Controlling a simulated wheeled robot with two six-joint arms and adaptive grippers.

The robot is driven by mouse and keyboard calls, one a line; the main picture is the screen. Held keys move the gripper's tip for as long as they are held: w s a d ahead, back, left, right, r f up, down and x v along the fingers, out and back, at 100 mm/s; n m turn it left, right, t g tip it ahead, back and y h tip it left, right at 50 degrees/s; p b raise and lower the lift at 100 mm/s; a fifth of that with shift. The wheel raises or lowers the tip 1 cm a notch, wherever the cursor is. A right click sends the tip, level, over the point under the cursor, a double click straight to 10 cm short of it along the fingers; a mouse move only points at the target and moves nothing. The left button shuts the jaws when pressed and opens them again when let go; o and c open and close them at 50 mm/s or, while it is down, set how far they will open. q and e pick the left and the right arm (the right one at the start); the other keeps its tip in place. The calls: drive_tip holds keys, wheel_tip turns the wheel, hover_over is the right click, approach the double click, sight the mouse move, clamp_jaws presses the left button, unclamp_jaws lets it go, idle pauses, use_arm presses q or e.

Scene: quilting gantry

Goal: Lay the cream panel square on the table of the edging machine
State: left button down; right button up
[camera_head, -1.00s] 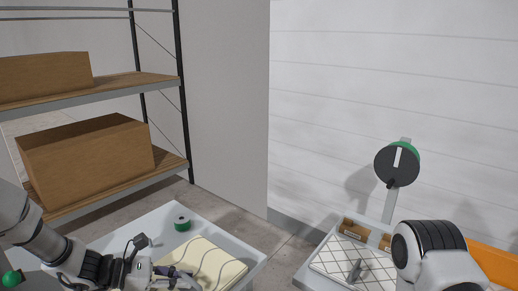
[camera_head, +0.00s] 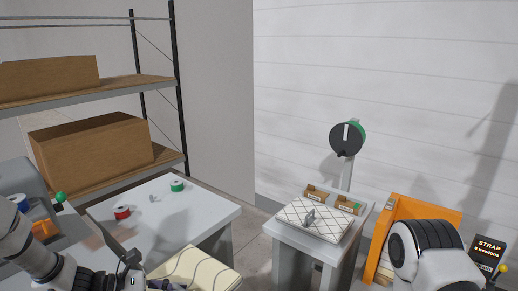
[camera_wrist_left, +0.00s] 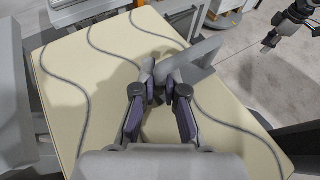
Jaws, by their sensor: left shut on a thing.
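The cream panel (camera_head: 203,270) has dark wavy stitch lines and shows at the bottom of the head view, in front of the white table (camera_head: 215,212). It fills much of the left wrist view (camera_wrist_left: 70,65). My left gripper (camera_wrist_left: 166,80) is shut on a grey handle (camera_wrist_left: 195,62) at the panel's middle. Whether the panel touches anything below is hidden. A grey machine (camera_head: 25,180) with blue and orange parts stands at the left; I cannot tell whether it is the edging machine. What looks like my right gripper (camera_wrist_left: 270,42) hangs over the floor in the wrist view.
Red (camera_head: 122,212) and green (camera_head: 177,185) spools lie on the white table. A small table (camera_head: 285,233) at the right bears a white quilted panel (camera_head: 325,209) and small boxes. An orange frame (camera_head: 425,211) stands further right. Floor shows between the tables.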

use_arm(q)
drive_tip(key=shift+n+t+y, duration=0.3)
drive_tip(key=shift+n+t, duration=0.2)
drive_tip(key=shift+n, duration=0.1)
drive_tip(key=f, duration=0.2)
drive_tip(key=a+f, duration=0.1)
drive_tip(key=f, duration=0.1)
drive_tip(key=shift+s+f+b, duration=0.1)
drive_tip(key=shift+s+b, duration=0.2)
drive_tip(key=shift+b, duration=0.1)
drive_tip(key=s+f, duration=0.1)
drive_tip(key=s, duration=0.1)
drive_tip(key=s+f+n+t, duration=0.1)
drive_tip(key=s, duration=0.1)
drive_tip(key=s+f+n+t+y, duration=0.1)
drive_tip(key=s, duration=0.1)
drive_tip(key=shift+s+f+b, duration=0.1)
drive_tip(key=shift+b, duration=0.3)
drive_tip(key=shift+w+a+f, duration=0.15)
drive_tip(key=shift+w, duration=0.3)
use_arm(e)
drive_tip(key=shift+w+a+f, duration=0.15)
drive_tip(key=shift+w+f, duration=0.1)
drive_tip(key=shift+f, duration=0.3)
drive_tip(key=shift+w+a+f, duration=0.1)
drive_tip(key=shift+w+f, duration=0.15)
drive_tip(key=shift+f, duration=0.25)
